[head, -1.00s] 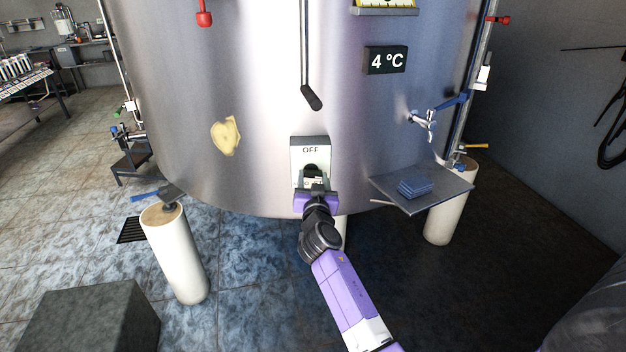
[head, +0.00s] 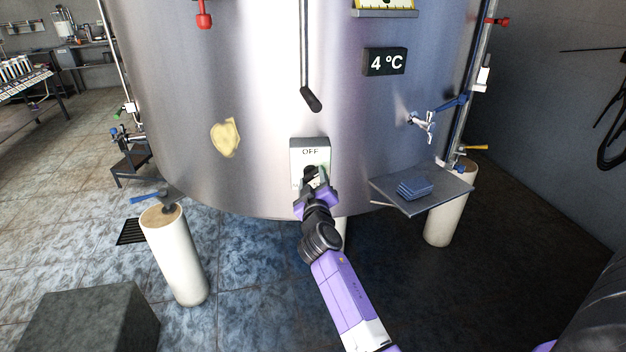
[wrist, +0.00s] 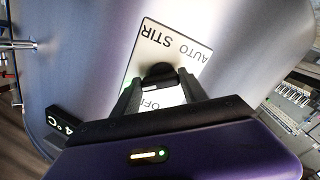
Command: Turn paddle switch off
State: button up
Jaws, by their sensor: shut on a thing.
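The paddle switch plate (head: 310,145) is a pale panel on the front of the steel tank, with OFF readable at its top in the head view. In the wrist view the plate (wrist: 165,42) also shows STIR and AUTO. The black paddle (wrist: 158,72) shows between my gripper's fingers. My gripper (head: 314,182) is in front of the plate, its fingers closed on the paddle. In the wrist view my gripper (wrist: 160,92) has one finger on each side of the paddle. The paddle is mostly hidden by my gripper in the head view.
A long black-tipped rod (head: 311,98) hangs above the plate. To the right are a tap (head: 424,122) and a metal shelf (head: 440,190) with blue cloths (head: 414,187). A 4 °C display (head: 385,61) is higher up.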

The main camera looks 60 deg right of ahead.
jog(key=n+p, duration=0.1)
jog(key=n, duration=0.4)
jog(key=shift+a+r+n, duration=0.1)
jog(key=shift+n, duration=0.2)
jog(key=n+p, duration=0.2)
jog(key=n, duration=0.2)
jog(key=shift+w+n, duration=0.15)
jog(key=shift+n, duration=0.25)
jog(key=o, duration=1.4)
jog(key=v, duration=0.8)
jog(key=shift+b, duration=0.3)
